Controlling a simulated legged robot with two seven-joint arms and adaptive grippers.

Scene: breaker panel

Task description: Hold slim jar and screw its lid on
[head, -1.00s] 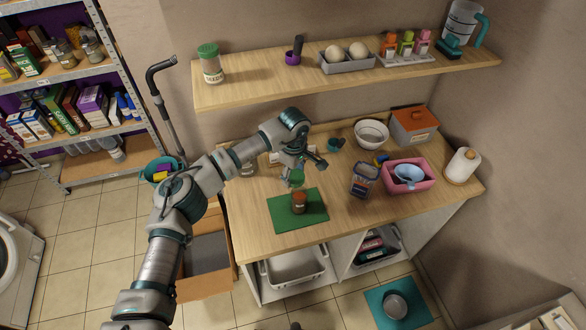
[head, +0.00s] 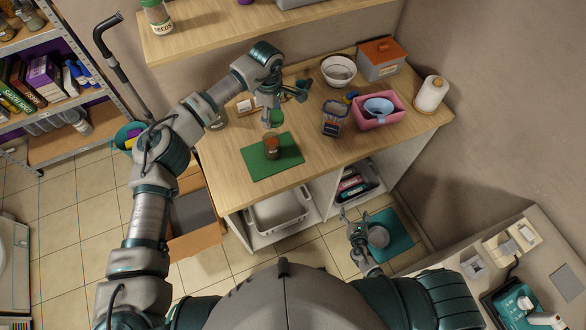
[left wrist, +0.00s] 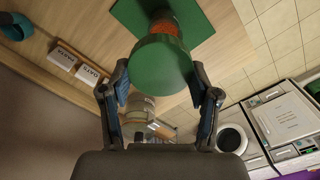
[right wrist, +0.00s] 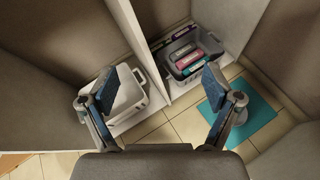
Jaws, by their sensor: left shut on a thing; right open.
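The slim jar (head: 271,148), with reddish-brown contents, stands upright on a green mat (head: 286,160) on the counter. My left gripper (head: 273,112) is above the jar, shut on the green lid (head: 277,117). In the left wrist view the round lid (left wrist: 162,72) fills the space between the fingers and hides the jar's top. Part of the jar (left wrist: 166,27) shows beyond it. I cannot tell whether lid and jar touch. My right gripper (head: 353,213) is open and empty, low in front of the counter. Its spread fingers show in the right wrist view (right wrist: 158,88).
A wall shelf (head: 215,30) runs above. A teal mat (head: 400,240) lies on the floor.

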